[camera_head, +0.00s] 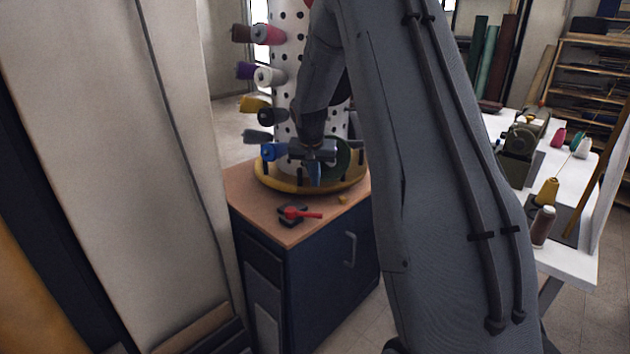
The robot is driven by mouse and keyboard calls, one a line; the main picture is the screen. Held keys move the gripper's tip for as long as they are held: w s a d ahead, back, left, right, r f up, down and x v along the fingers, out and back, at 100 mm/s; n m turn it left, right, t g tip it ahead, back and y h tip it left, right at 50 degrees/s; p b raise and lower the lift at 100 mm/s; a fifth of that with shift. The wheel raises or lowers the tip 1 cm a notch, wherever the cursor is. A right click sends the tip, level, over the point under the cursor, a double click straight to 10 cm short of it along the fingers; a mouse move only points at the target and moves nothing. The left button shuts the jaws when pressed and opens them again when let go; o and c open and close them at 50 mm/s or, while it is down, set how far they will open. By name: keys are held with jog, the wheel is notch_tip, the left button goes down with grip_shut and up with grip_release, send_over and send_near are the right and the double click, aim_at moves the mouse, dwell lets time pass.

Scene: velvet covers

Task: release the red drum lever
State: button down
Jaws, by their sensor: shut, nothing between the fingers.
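The red drum lever (304,214) lies flat on a dark mount at the front of the wooden cabinet top, its handle pointing right. The drum (290,24) is a white perforated cylinder on a round yellow base (300,188), with thread spools on pegs. My gripper (315,175) is in front of the drum's lower part, fingers downward, above and behind the lever and apart from it. It is shut and empty. My arm hides the drum's right side.
A pale wall panel (120,150) stands close on the left. A white table (565,255) with spools and a machine (520,140) is at the right.

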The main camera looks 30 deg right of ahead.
aim_at(315, 214)
jog(key=p+x, duration=0.1)
jog(key=x, duration=0.6)
jog(key=shift+f+p, duration=0.15)
jog(key=shift+p, duration=0.25)
jog(key=shift+s+a+f+p, duration=0.45)
jog(key=shift+s+a+p, duration=0.15)
jog(key=shift+s, duration=0.25)
jog(key=shift+s+a+f, duration=0.4)
jog(key=shift+s+f, duration=0.1)
jog(key=shift+s+b, duration=0.1)
jog(key=shift+b, duration=0.25)
